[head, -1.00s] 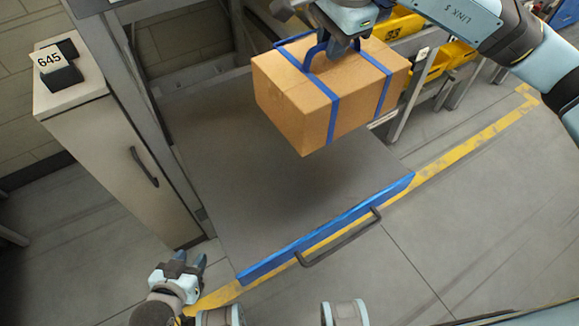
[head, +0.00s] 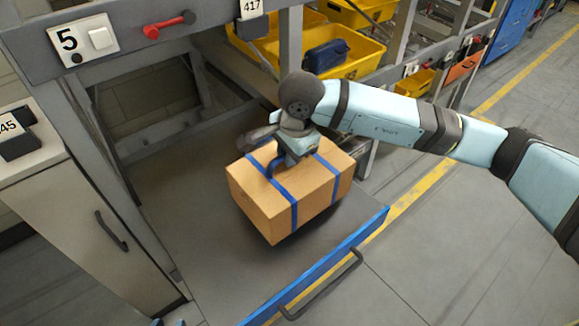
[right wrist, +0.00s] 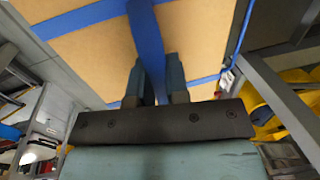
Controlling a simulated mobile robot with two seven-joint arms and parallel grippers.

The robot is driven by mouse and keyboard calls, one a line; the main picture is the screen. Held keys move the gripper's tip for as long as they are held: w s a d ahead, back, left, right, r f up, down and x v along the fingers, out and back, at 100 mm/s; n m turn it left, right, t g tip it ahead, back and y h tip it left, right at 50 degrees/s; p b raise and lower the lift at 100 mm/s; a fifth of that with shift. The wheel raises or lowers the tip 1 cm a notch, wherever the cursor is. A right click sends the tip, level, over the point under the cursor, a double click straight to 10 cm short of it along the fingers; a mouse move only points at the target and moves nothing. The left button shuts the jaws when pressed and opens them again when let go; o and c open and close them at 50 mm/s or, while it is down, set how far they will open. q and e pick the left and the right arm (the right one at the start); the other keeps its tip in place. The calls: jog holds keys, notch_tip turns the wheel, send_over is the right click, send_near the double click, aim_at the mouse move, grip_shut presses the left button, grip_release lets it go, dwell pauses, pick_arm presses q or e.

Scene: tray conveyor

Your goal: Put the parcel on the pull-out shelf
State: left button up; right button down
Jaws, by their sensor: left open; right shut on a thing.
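The parcel (head: 258,203) is a brown cardboard box with blue straps and a blue handle. My right gripper (head: 279,165) is above it in the head view and is shut on the blue handle. In the right wrist view the fingers (right wrist: 154,88) hold the blue strap handle (right wrist: 146,35) against the box (right wrist: 85,55). The pull-out shelf (head: 205,262) is a grey board with a blue front edge, extended under the parcel. The parcel hangs level, low over the shelf, with a dark shadow close beneath; I cannot tell whether it touches. My left gripper (head: 168,323) barely shows at the bottom edge, open.
A pale cabinet (head: 80,225) stands left of the shelf. The rack post (head: 115,165) and the beam with sign 5 (head: 83,40) frame the shelf's back and left. Yellow bins (head: 350,60) are behind. A black handle (head: 322,287) juts from the shelf front.

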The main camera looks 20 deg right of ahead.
jog(key=shift+f, duration=2.05)
jog(key=c, duration=1.5)
grip_release()
jog(key=shift+f+b, duration=0.25)
jog(key=shift+b, duration=0.1)
jog(key=shift+c, duration=0.2)
jog(key=o, duration=0.4)
jog(key=shift+r, duration=0.1)
jog(key=shift+o, duration=0.2)
jog(key=shift+r, duration=0.1)
jog(key=shift+r, duration=0.3)
notch_tip(320, 180, up, 11)
jog(key=s+p, duration=0.1)
jog(key=s, duration=0.1)
jog(key=shift+s+d, duration=0.15)
jog(key=shift+d, duration=0.25)
